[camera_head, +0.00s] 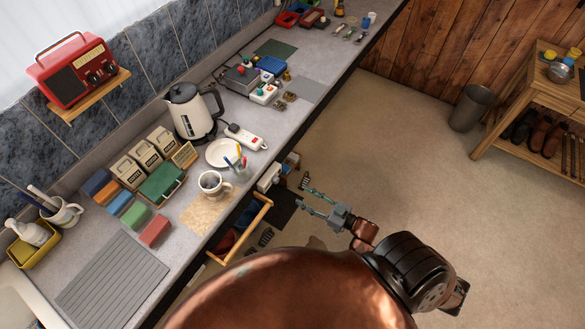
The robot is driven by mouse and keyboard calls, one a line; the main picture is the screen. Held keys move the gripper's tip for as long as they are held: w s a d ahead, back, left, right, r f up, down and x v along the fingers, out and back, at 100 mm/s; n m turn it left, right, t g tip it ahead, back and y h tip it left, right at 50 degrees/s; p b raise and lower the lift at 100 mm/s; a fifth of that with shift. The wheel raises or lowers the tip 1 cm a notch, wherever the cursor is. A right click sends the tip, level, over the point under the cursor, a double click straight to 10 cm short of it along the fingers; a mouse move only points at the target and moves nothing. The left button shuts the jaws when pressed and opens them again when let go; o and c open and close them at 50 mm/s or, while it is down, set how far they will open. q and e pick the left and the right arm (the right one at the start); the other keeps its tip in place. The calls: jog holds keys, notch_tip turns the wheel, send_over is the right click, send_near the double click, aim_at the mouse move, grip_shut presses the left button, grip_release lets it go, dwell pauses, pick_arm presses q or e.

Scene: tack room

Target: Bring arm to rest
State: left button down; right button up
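My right gripper (303,196) shows right of the counter's front edge, over the floor side. Its two fingers point left and stand apart, with nothing seen between them. The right arm runs back to the lower right, with copper and black links. My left gripper is not in view. A large copper-coloured part of my own body fills the bottom middle and hides what lies below it.
A long grey counter (325,60) runs diagonally, holding a kettle (192,112), a mug (213,184), a plate (222,153) and several boxes. A bin (471,107) and wooden table (545,93) stand right. The middle floor is clear.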

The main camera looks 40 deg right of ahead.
jog(key=s+d+f+m+g+h+b, duration=0.15)
jog(key=s+f, duration=0.25)
jog(key=f, duration=0.7)
jog(key=s+d+f+g+h+b, duration=0.1)
jog(key=s+d+f+g+h, duration=0.2)
jog(key=f, duration=0.8)
jog(key=s+f+m+g+h+b, duration=0.1)
jog(key=s+f+g+h, duration=0.3)
jog(key=f, duration=0.7)
jog(key=s+a+f+g+b, duration=0.1)
jog(key=s+a+f+g, duration=0.1)
jog(key=s+f, duration=0.4)
jog(key=s+a+f+g+y+b, duration=0.1)
jog(key=s+a+f+g, duration=0.1)
jog(key=s+f, duration=0.4)
jog(key=s+a+f+g+b, duration=0.1)
jog(key=s+a+f+g, duration=0.2)
jog(key=s, duration=1.1)
notch_tip(320, 180, down, 3)
jog(key=shift+s+a+r, duration=0.1)
jog(key=shift+s+a, duration=0.15)
jog(key=shift+m+y, duration=0.25)
jog(key=shift+c, duration=0.7)
